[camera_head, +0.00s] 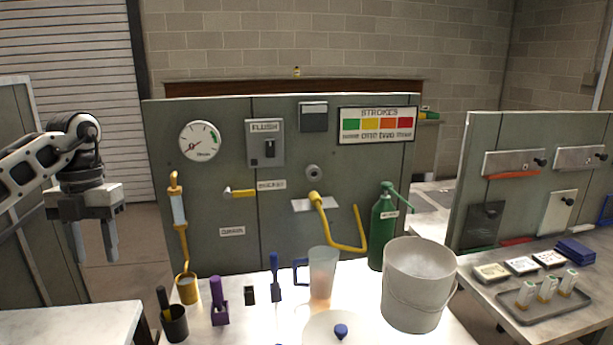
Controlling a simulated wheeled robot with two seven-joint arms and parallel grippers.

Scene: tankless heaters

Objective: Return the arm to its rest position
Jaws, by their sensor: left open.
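My left arm comes in from the left edge of the head view. Its gripper (94,243) hangs with the fingers pointing down, apart and empty. It is in the air left of the grey-green panel (290,218), over the gap between the left table and the middle table. It touches nothing that I can see. My right gripper does not show.
The middle table holds a dark cup (174,324), a purple holder (219,313), a clear pitcher (322,274), a green bottle (378,240) and a grey bucket (412,290). A white left table (70,322) lies below the gripper. A tray (545,305) stands at right.

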